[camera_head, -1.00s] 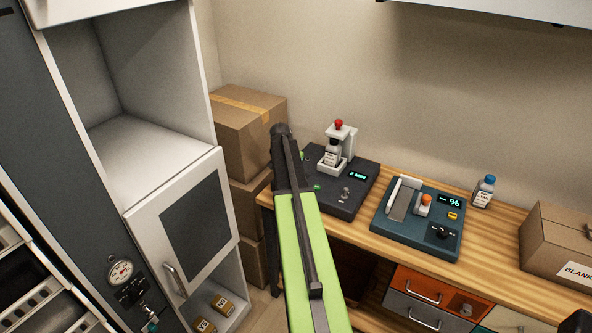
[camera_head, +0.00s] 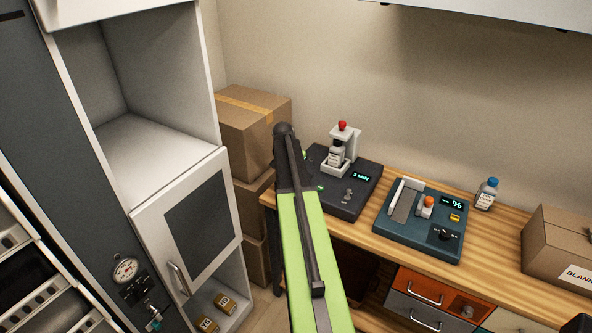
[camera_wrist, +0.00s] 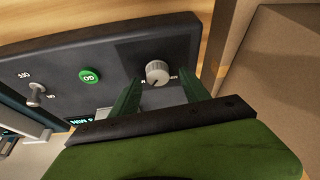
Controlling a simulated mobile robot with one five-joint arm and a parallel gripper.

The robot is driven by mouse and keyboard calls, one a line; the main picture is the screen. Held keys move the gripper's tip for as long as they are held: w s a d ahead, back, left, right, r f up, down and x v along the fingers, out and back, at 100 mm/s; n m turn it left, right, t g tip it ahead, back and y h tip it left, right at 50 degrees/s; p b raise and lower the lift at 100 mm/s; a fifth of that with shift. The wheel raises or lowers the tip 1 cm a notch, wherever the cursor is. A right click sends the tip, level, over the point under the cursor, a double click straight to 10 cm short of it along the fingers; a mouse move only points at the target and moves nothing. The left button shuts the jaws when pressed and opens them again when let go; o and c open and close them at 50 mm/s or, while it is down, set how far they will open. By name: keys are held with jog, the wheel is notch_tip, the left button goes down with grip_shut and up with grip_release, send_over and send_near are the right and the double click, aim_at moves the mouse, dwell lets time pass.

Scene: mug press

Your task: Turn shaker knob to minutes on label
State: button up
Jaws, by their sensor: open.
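In the wrist view, the pale grey round knob (camera_wrist: 157,72) stands on the shaker panel beside a green GO button (camera_wrist: 89,76) and a toggle switch (camera_wrist: 36,92). My gripper (camera_wrist: 160,80) is open, its green fingers reaching towards either side of the knob; contact cannot be told. My arm hides this in the head view.
Right of the shaker stands a teal device (camera_head: 420,225) with a percent display. A blue-capped bottle (camera_head: 486,194) and a cardboard box (camera_head: 555,240) are further right.

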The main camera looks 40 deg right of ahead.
jog(key=p+v, duration=1.4)
jog(key=v, duration=0.2)
jog(key=shift+r, duration=0.2)
jog(key=shift+w+a, duration=0.1)
jog(key=shift+a, duration=0.05)
